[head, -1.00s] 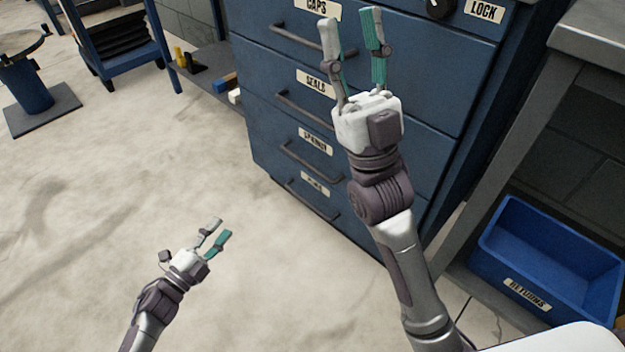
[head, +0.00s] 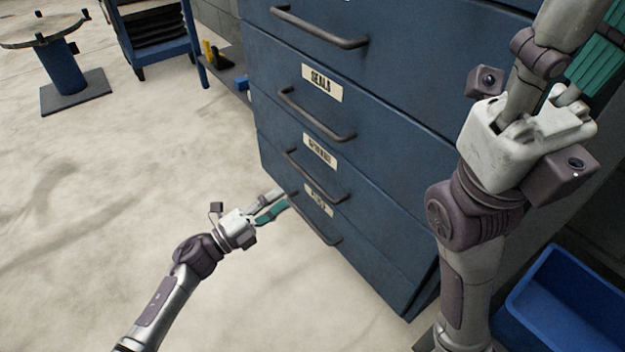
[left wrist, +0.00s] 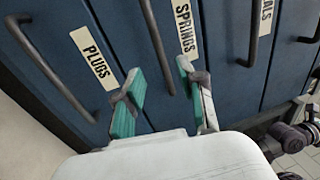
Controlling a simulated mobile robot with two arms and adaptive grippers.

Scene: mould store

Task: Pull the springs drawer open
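The springs drawer (head: 362,184) is shut in the blue cabinet, between the seals drawer above and the plugs drawer below. Its dark bar handle (head: 318,178) shows in the head view. In the left wrist view the springs label (left wrist: 187,30) is readable and the springs handle (left wrist: 157,45) runs down towards the gap between the fingers. My left gripper (head: 278,202) is open and empty at the cabinet's left side; contact with the handle cannot be made out. My right gripper (head: 578,45) is raised at the upper right, its fingertips cut off by the frame.
The plugs handle (left wrist: 50,70) lies close beside my left gripper. A blue bin (head: 565,305) stands at lower right. A trolley (head: 150,40) and a round stand (head: 65,70) are at upper left. The floor left of the cabinet is clear.

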